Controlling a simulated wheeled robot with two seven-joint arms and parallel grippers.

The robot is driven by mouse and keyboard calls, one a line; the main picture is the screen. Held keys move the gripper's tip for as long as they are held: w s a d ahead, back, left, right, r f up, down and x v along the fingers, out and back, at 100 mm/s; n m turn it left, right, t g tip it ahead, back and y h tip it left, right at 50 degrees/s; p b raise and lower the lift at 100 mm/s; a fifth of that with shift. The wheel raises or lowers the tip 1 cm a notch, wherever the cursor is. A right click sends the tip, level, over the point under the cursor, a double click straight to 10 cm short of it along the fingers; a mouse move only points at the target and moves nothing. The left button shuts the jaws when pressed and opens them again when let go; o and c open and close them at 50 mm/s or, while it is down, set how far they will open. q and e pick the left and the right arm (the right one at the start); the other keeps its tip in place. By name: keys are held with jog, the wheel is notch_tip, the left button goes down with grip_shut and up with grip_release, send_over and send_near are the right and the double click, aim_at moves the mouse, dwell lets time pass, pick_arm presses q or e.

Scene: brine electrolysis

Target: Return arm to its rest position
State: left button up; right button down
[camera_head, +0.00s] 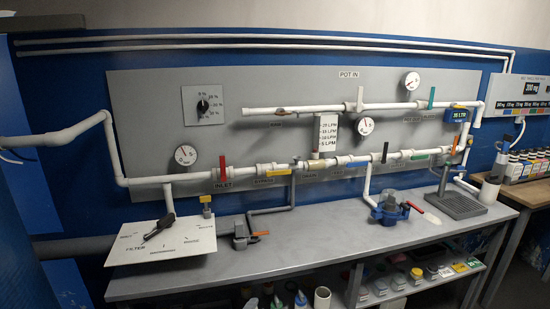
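Neither of my grippers and neither of my arms shows in the head view, so their pose and what they hold cannot be seen. The grey panel (225,135) on the blue wall carries white pipes (290,110), coloured valve handles and round gauges (183,156). A black knob (203,106) sits on a small scale plate at its upper left. A white filter plate (190,244) with a black handle (160,227) lies at the left end of the grey bench (310,258).
A blue pump-like unit (390,208) with a red handle and a grey device with an orange handle (259,234) stand on the bench. A drip tray (455,205) is at the right. Bottles (525,165) stand on a wooden side table (530,193). The bench's middle front is clear.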

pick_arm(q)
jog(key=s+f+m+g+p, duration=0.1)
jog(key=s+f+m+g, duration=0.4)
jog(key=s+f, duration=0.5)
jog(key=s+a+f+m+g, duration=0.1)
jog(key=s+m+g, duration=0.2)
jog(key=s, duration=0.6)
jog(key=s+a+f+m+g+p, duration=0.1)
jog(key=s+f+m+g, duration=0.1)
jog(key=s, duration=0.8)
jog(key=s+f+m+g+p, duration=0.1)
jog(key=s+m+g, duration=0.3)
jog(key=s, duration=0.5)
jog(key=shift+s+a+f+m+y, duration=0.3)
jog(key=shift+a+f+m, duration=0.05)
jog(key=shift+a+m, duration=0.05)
